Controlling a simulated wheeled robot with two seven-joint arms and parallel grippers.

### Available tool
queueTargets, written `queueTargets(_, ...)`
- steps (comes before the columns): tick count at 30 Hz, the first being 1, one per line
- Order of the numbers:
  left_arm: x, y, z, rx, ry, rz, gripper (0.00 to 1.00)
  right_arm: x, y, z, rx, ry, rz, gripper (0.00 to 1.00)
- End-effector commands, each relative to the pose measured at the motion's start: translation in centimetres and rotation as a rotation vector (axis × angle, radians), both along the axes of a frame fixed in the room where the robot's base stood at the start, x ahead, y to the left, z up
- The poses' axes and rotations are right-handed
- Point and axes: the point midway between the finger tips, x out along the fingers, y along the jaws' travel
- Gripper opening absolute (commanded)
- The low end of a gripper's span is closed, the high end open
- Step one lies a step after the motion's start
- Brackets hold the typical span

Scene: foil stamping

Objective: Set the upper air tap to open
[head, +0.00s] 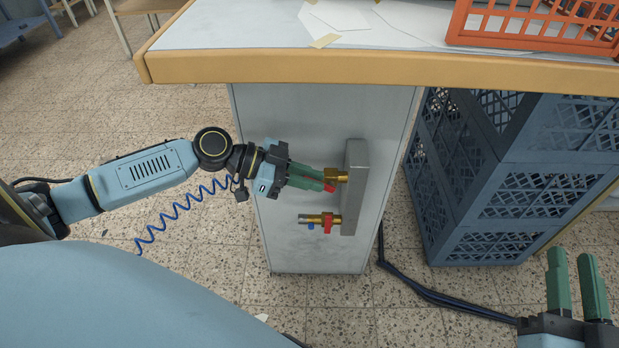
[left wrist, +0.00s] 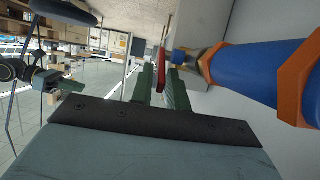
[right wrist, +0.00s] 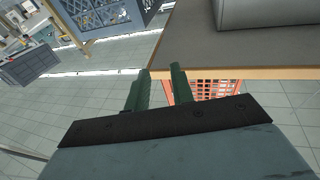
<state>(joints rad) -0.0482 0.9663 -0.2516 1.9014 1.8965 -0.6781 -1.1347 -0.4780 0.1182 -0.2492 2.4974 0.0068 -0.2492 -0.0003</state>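The upper air tap (head: 337,174) is a brass valve on a grey block (head: 355,188) on the front of the grey cabinet. My left gripper (head: 330,183) is at it from the left, its green fingers close together. In the left wrist view the tap's red handle (left wrist: 162,62) stands between the two fingertips, which seem shut on it. The handle is mostly hidden in the head view, so its exact angle is unclear. The lower tap (head: 318,219), with a red handle, sits below, clear of the gripper. My right gripper (head: 575,283) is open and empty at the lower right.
A workbench top (head: 240,65) overhangs the cabinet, with an orange basket (head: 480,40) on it. Stacked blue crates (head: 465,205) stand to the right. A blue fitting with orange ends (left wrist: 250,72) is close beside my left gripper.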

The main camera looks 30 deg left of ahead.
Motion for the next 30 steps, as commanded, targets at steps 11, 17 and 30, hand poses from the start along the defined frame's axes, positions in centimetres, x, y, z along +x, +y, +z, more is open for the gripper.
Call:
queueTargets(11, 0.0, 0.0, 0.0, 0.0, 0.0, 0.0, 0.0, 0.0, 0.0, 0.0, 0.0, 0.001, 0.0, 0.24)
queueTargets(17, 0.0, 0.0, -0.1, -0.004, -0.001, 0.0, 0.0, 0.0, 0.0, -0.1, 0.002, -0.008, 0.0, 0.24)
queueTargets(30, -0.1, 0.0, -0.7, -0.074, -0.042, -0.001, 0.0, -2.2, -0.1, 4.6, 0.129, -0.43, 0.01, 0.24)
